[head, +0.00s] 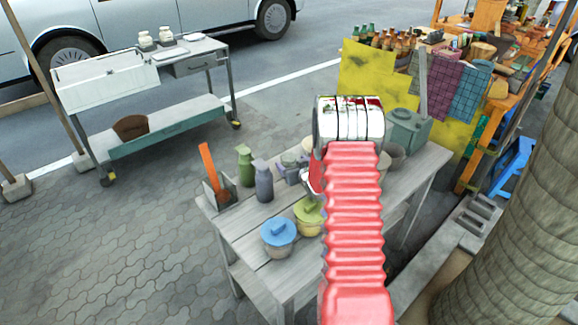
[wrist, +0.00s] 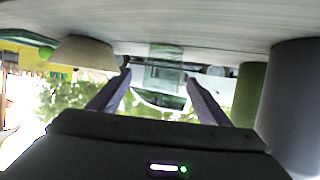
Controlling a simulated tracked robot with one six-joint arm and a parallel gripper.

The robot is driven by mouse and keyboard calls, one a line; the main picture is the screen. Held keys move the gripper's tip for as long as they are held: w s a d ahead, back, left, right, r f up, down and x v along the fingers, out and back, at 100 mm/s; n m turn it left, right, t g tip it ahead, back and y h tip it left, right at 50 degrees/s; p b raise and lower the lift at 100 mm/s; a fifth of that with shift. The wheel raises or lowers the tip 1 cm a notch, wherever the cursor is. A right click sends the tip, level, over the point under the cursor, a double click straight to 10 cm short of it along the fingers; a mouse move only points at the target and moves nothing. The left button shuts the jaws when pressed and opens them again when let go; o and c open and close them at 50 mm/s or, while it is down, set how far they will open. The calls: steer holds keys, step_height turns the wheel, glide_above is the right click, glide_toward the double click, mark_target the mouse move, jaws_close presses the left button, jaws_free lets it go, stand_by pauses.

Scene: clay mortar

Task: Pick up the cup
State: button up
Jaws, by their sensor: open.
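The wrist view is upside down, with the table surface along its top. My gripper (wrist: 158,77) is open, its two dark fingers apart and low over the table. A translucent pale green cup-like vessel (wrist: 166,62) shows between and beyond the fingertips. I see no contact between it and the fingers. A beige flared vessel (wrist: 82,53) stands to the left in that view. I cannot tell for sure which of the two is the cup. In the head view my red arm hides the fingers and the space ahead of them. A grey bowl-like vessel (head: 397,156) shows right of my arm.
A green bottle (head: 245,166) and a grey bottle (head: 264,181) stand left of my arm. Blue-lidded (head: 279,238) and yellow-green-lidded (head: 309,217) pots stand near the table's front. A grey-green box (head: 407,131) is at the back. The front left tabletop (head: 240,222) has bare room.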

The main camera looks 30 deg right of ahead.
mark_target(286, 159)
steer(key=shift+w, duration=0.1)
steer(key=shift+x, duration=1.1)
steer(key=shift+x, duration=2.6)
steer(key=shift+a+f, duration=0.1)
steer(key=shift+a, duration=0.05)
steer(key=c, duration=1.2)
steer(key=shift+o, duration=0.2)
step_height(286, 159, up, 10)
